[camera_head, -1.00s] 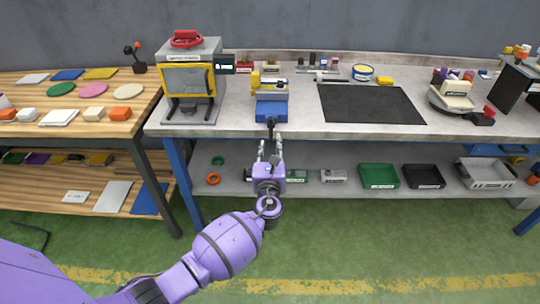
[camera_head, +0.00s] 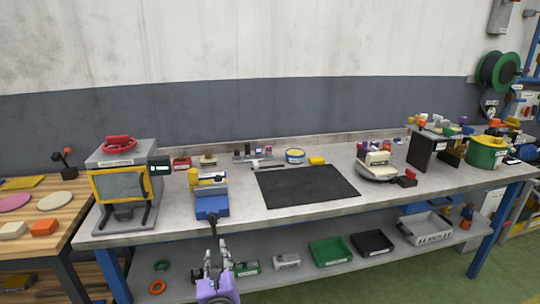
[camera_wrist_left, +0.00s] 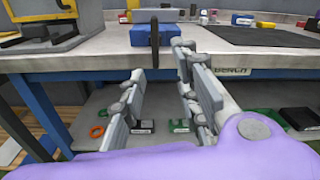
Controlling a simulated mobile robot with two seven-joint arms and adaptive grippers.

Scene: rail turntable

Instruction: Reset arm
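My left gripper (camera_head: 217,262) shows at the bottom of the head view, purple with grey fingers. It is in front of the bench edge, below the blue vise-like device (camera_head: 211,204) with its dark hanging handle. In the left wrist view my left gripper (camera_wrist_left: 165,75) has its two fingers apart with nothing between them. The blue device (camera_wrist_left: 160,36) and its dark handle (camera_wrist_left: 154,32) lie beyond the fingertips, and I cannot tell whether they touch. My right gripper is in neither view.
The grey bench carries a yellow-framed machine (camera_head: 124,186), a black mat (camera_head: 306,185) and a turntable (camera_head: 376,172) with a block on it. The lower shelf holds a green tray (camera_head: 331,251), a black tray (camera_head: 372,242) and a grey bin (camera_head: 426,229). Green floor lies in front.

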